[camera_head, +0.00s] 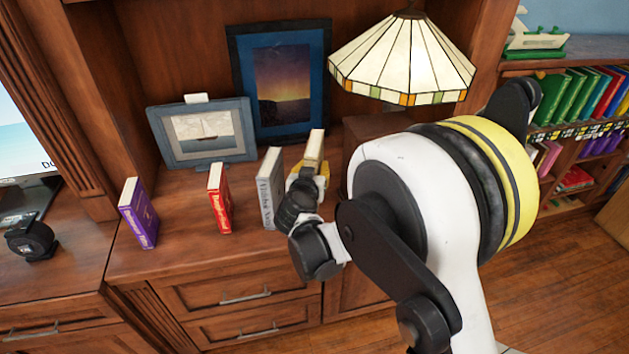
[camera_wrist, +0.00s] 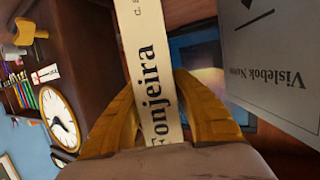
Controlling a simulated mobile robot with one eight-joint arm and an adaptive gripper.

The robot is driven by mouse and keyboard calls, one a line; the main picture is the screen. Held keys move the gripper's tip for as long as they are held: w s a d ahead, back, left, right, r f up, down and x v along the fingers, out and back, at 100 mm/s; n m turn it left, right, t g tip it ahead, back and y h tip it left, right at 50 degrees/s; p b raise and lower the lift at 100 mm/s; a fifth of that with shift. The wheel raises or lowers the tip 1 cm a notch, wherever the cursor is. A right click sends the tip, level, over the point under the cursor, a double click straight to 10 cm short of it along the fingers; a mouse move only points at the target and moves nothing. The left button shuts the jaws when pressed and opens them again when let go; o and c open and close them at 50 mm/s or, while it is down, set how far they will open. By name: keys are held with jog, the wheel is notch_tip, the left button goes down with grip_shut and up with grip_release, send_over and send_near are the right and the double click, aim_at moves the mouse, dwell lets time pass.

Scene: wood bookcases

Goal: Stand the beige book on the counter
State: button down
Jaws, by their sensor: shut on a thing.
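The beige book (camera_head: 314,147) is upright in my gripper (camera_head: 309,172), at the right end of the row of books over the counter (camera_head: 185,245). In the wrist view the beige book (camera_wrist: 153,75) shows its spine with "Fonjeira" between the two yellow fingers of my gripper (camera_wrist: 160,100). My gripper is shut on it. The book's lower end is hidden by my gripper, so I cannot tell whether it touches the counter.
A grey book (camera_head: 269,188) stands close left of my gripper, and large in the wrist view (camera_wrist: 275,75). A red book (camera_head: 220,198) and a purple book (camera_head: 139,213) stand farther left. Framed pictures (camera_head: 280,80) stand behind.

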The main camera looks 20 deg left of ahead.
notch_tip(320, 180, down, 4)
jog(key=shift+r+b, duration=0.1)
jog(key=shift+b, duration=0.9)
jog(key=c, duration=1.2)
grip_release()
jog(key=shift+s+r, duration=0.15)
jog(key=shift+s, duration=0.05)
jog(key=p+v, duration=0.4)
jog(key=v, duration=0.7)
jog(key=shift+s, duration=0.35)
